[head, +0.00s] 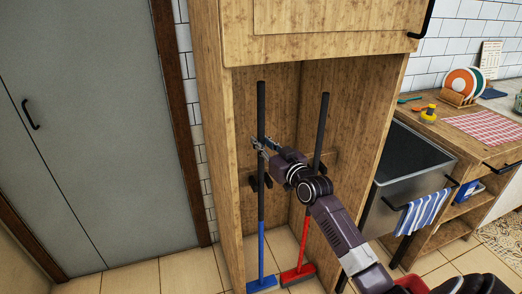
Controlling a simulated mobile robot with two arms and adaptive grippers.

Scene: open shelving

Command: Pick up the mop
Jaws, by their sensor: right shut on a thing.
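Two long-handled tools stand upright in the open wooden cabinet. One has a dark upper handle, a blue lower shaft (261,245) and a blue head on the floor. The other has a dark upper handle, a red lower shaft (304,236) and a red head. I cannot tell from their heads which is a mop and which a broom. My right gripper (262,145) is shut on the dark handle of the blue one, about halfway up. My right arm crosses in front of the red one's handle and hides part of it. My left gripper is not in view.
The wooden cabinet's side walls (213,150) and its upper compartment (320,40) enclose the tools closely. Dark holders (253,183) sit at the back. A grey door (100,120) is at left. Tiled floor lies in front.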

